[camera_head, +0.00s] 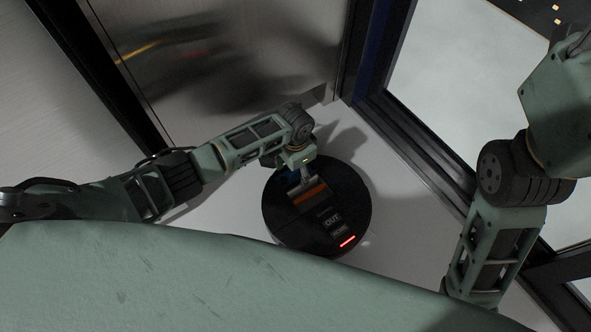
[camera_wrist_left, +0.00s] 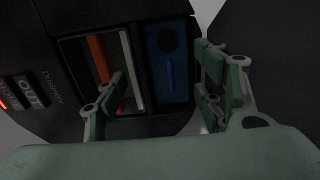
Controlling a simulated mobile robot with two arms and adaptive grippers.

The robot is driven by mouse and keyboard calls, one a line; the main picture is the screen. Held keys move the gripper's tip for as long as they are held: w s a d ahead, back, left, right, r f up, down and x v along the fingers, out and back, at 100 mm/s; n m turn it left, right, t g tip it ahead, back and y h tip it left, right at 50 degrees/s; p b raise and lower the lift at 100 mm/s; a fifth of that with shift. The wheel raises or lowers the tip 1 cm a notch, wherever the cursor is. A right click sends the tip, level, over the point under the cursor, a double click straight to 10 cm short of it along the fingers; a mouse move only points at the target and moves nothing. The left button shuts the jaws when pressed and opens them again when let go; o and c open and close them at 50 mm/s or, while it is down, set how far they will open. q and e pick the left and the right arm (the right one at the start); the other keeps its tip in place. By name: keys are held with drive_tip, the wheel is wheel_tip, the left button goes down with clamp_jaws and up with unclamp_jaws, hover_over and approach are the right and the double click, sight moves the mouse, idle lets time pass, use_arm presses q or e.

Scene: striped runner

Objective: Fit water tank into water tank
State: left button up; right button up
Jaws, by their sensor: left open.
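A round black robot vacuum (camera_head: 352,198) lies on the floor, with "OUT" and "HOME" buttons and a lit red strip. In the left wrist view its body (camera_wrist_left: 60,25) fills the left and upper part. A dark blue piece with a round black spot, which looks like the water tank (camera_wrist_left: 168,65), sits at the vacuum's edge beside an orange and white slot (camera_wrist_left: 100,60). I cannot tell whether it is fully seated. My left gripper (camera_head: 303,182) is open above this part; in the wrist view its fingers (camera_wrist_left: 160,82) straddle the blue piece without visibly closing on it. My right gripper is out of view.
A shiny metal panel (camera_head: 215,60) stands behind, near the vacuum. A dark-framed glass wall or door (camera_head: 425,165) runs along the right. Pale floor (camera_head: 400,228) is free just right of the vacuum. My right arm hangs at the right.

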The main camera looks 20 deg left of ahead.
sight(295, 178)
use_arm(q)
wheel_tip(295, 178, up, 12)
idle(0.6)
idle(0.4)
